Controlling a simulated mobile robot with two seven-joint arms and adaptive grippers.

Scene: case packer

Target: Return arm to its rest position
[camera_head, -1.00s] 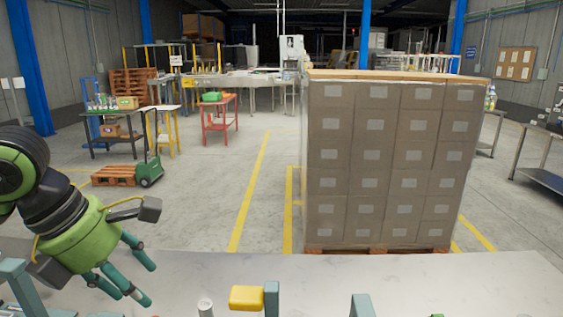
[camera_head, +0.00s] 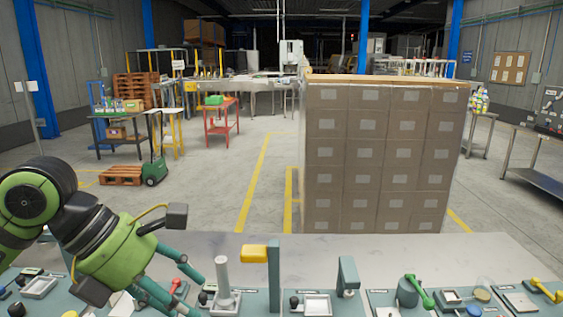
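My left arm comes in from the left. Its green gripper with teal fingers (camera_head: 190,291) hangs over the left part of the control bench (camera_head: 400,248), pointing down and to the right. The fingers are spread with a gap between them, and nothing shows held in them. The nearer fingers run close to the bottom edge of the view. The far finger is close to a grey upright post (camera_head: 222,275) on the bench; I cannot tell whether they touch. My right arm and gripper are out of view.
The bench carries several fixtures: a yellow-topped post (camera_head: 274,280), a grey bracket (camera_head: 347,277), a green handle (camera_head: 419,291) and a yellow lever (camera_head: 546,289). Beyond it stands a tall pallet stack of boxes (camera_head: 384,155). Open floor (camera_head: 210,200) lies left of the stack.

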